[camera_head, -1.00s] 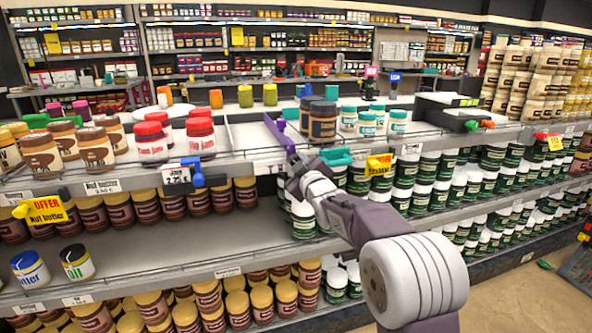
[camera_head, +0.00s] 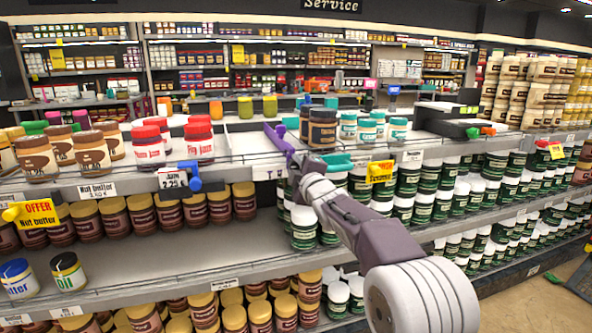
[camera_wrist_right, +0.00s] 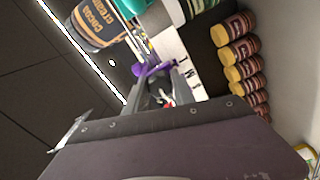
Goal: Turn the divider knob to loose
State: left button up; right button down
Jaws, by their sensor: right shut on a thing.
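The purple divider knob (camera_head: 277,138) sits at the front edge of the upper shelf, with its long purple part pointing up and left. My right gripper (camera_head: 292,160) reaches in from the lower right and is shut on it. In the right wrist view the purple knob (camera_wrist_right: 150,68) shows at the fingertips of my right gripper (camera_wrist_right: 158,82). The fingers hide part of the knob, so I cannot tell its exact turn. My left gripper is not in view.
A teal knob (camera_head: 339,161) is close on the right. A blue knob (camera_head: 191,177) and a yellow knob (camera_head: 12,213) are to the left. Red-lidded jam jars (camera_head: 200,141) and a dark cocoa cream jar (camera_head: 322,129) stand near. The lower shelf (camera_head: 150,262) has bare room.

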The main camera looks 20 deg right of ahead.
dwell(0.3)
jog(key=c, duration=1.1)
grip_release()
jog(key=shift+o, duration=0.2)
jog(key=shift+s, duration=0.15)
jog(key=s, duration=0.8)
jog(key=shift+s+d, duration=0.15)
jog(key=shift+s, duration=0.25)
